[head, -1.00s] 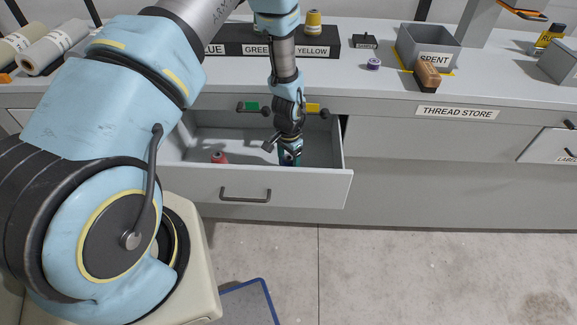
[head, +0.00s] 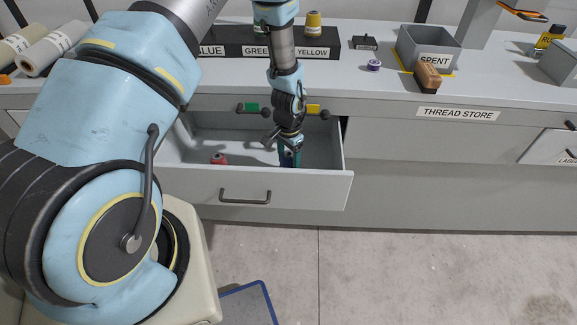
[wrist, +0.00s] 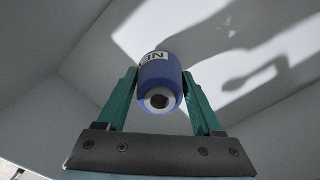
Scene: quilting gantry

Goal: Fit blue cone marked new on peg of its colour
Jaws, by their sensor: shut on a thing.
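The blue cone (wrist: 160,82) is held between the green fingers of my gripper (wrist: 159,76) in the wrist view; part of a label reading "NE" shows on it. In the head view my gripper (head: 289,157) points down inside the open drawer, and the cone is a small dark blue patch between the fingers. The dark peg rack (head: 230,48) on the counter behind has BLUE, GREEN and YELLOW labels. Its blue end is partly covered by my arm, and no blue peg shows.
The drawer (head: 320,179) is pulled out, with a red cone (head: 218,158) inside at left. A yellow cone (head: 313,21) stands at the rack's yellow place. On the counter are a purple spool (head: 374,65), a SPENT bin (head: 428,42) and a brown block (head: 428,75).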

